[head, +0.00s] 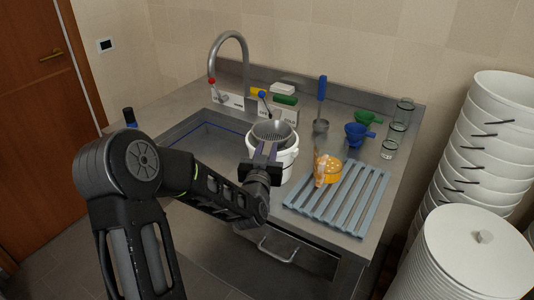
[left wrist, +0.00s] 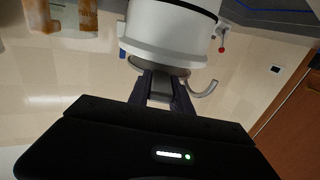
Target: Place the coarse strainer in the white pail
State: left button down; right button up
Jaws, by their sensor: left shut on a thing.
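The coarse strainer (head: 273,131) is a grey mesh bowl, seen at the mouth of the white pail (head: 287,167). My left gripper (head: 262,165) is shut on the strainer, in front of the pail. The pail stands on the steel counter beside the sink basin. In the left wrist view, which looks upside down, the pail (left wrist: 168,30) is close beyond the fingers (left wrist: 160,88), with a grey rim at its mouth. My gripper hides part of the strainer and pail. I cannot tell whether the strainer rests on the pail. My right gripper is not in view.
A curved tap (head: 229,38) stands behind the basin. Right of the pail are an orange container (head: 327,168), a blue-grey drain rack (head: 340,200), a blue funnel (head: 357,133), a green funnel (head: 366,117) and glass jars (head: 394,138). White pail stacks (head: 480,150) stand on the far right.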

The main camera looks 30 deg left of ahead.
pick_arm(q)
jog(key=shift+f, duration=0.9)
jog(key=shift+f, duration=0.1)
